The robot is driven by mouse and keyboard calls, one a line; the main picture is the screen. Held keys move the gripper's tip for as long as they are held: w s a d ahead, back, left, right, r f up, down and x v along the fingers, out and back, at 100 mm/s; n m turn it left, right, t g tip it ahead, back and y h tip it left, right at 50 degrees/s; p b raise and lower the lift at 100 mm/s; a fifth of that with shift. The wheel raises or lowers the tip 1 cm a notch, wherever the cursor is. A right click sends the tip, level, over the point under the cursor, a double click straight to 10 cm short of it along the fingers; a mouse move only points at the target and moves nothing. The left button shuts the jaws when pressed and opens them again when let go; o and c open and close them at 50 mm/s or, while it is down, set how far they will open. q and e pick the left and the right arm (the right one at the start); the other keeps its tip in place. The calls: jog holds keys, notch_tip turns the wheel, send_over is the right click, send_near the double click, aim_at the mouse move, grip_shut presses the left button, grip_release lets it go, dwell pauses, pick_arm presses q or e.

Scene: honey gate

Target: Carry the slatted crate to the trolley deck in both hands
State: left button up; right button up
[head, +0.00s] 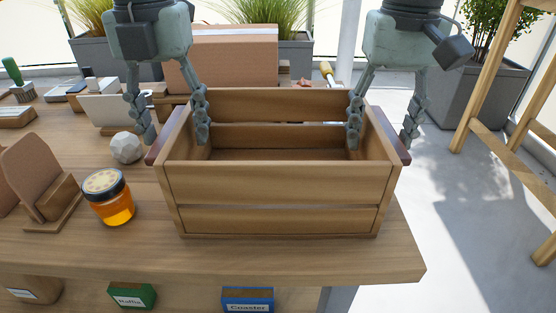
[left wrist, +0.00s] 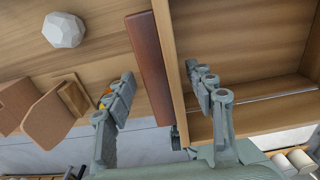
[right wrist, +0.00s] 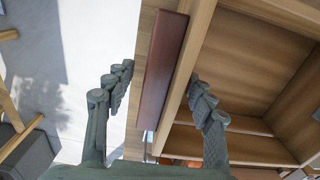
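The slatted wooden crate (head: 275,183) stands empty and upright on the wooden table near its right front corner. Dark red-brown handles run along its two ends. My left gripper (head: 174,136) is open over the crate's left end, one finger inside and one outside; the left wrist view shows the left handle (left wrist: 149,68) between its fingers, with gaps. My right gripper (head: 380,139) is open over the right end in the same way; the right wrist view shows the right handle (right wrist: 165,68) between its fingers. The trolley deck is not identifiable in view.
A honey jar (head: 109,197), a white faceted ball (head: 126,147) and a brown tilted panel on a wooden stand (head: 55,203) are left of the crate. Planters stand behind. Open floor (head: 470,235) and a wooden frame (head: 490,70) lie to the right.

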pick_arm(q)
jog(key=o, duration=0.6)
jog(key=shift+c, duration=0.2)
pick_arm(e)
jog(key=shift+o, duration=0.8)
jog(key=o, duration=0.4)
pick_arm(q)
jog(key=o, duration=0.4)
jog(key=shift+o, duration=0.2)
